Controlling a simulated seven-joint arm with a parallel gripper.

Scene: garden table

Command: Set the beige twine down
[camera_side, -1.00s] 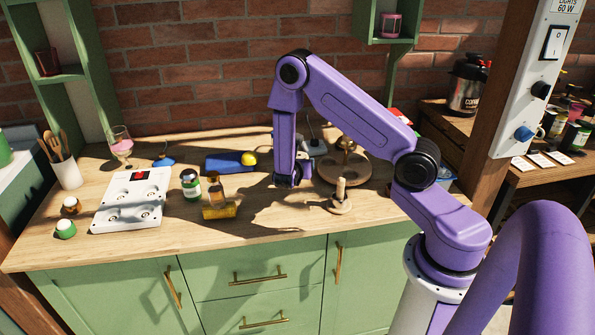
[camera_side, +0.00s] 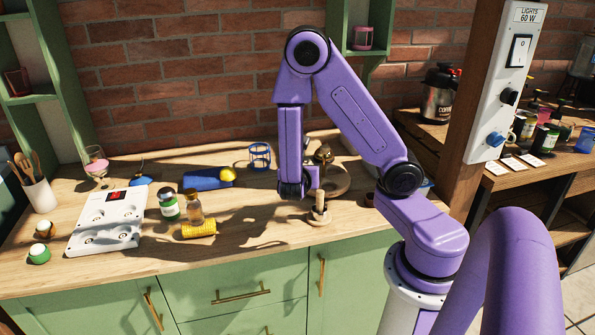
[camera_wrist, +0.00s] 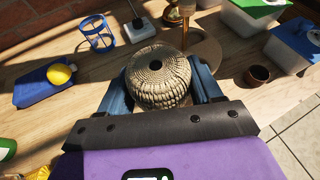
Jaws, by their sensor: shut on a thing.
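The beige twine (camera_wrist: 158,82) is a ribbed ball with a dark hole in its top. In the wrist view it sits between the two blue fingers of my gripper (camera_wrist: 160,92), which is shut on it. In the side view my gripper (camera_side: 297,187) points down over the worktop, left of a small wooden peg on a round base (camera_side: 319,213). The twine is not clearly visible there, and I cannot tell whether its underside touches the wood.
A blue wire holder (camera_side: 260,156) and a brass stand on a round wooden base (camera_side: 338,183) are close by. A dark bowl (camera_wrist: 258,76) stands right. Some wood around the gripper is bare.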

